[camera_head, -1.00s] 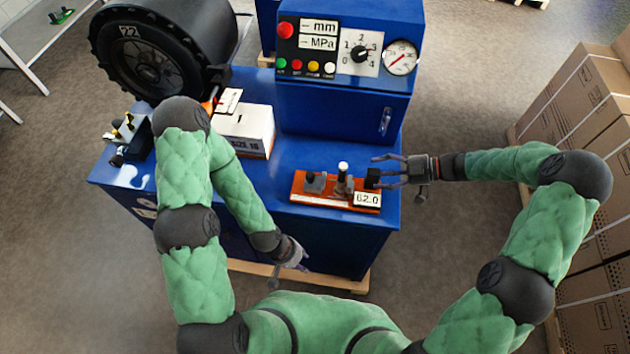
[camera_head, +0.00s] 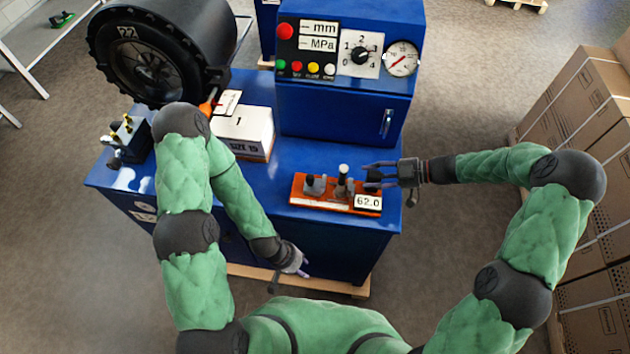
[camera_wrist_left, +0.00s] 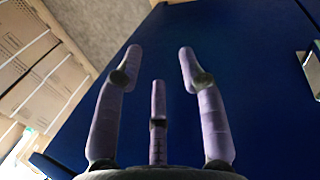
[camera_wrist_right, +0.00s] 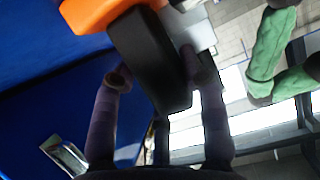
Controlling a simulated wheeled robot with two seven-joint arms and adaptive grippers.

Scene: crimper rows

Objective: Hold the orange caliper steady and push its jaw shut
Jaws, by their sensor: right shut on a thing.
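The orange caliper (camera_head: 325,202) lies near the front edge of the blue bench top, with a display reading 62.0 (camera_head: 368,202). It carries a short grey post (camera_head: 315,185), a taller post with a white top (camera_head: 343,178) and a black block (camera_head: 373,177) at its right end. My right gripper (camera_head: 370,173) reaches in from the right and is shut on the black block. In the right wrist view the block (camera_wrist_right: 150,60) sits between the fingers. My left gripper (camera_head: 303,264) is low in front of the bench, open and empty, fingers (camera_wrist_left: 160,75) apart.
A blue cabinet with a gauge panel (camera_head: 345,115) stands behind the caliper. A white box (camera_head: 245,130), a small clamp device (camera_head: 127,140) and a black wheel (camera_head: 160,55) are to the left. Cartons (camera_head: 590,110) stand at the right.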

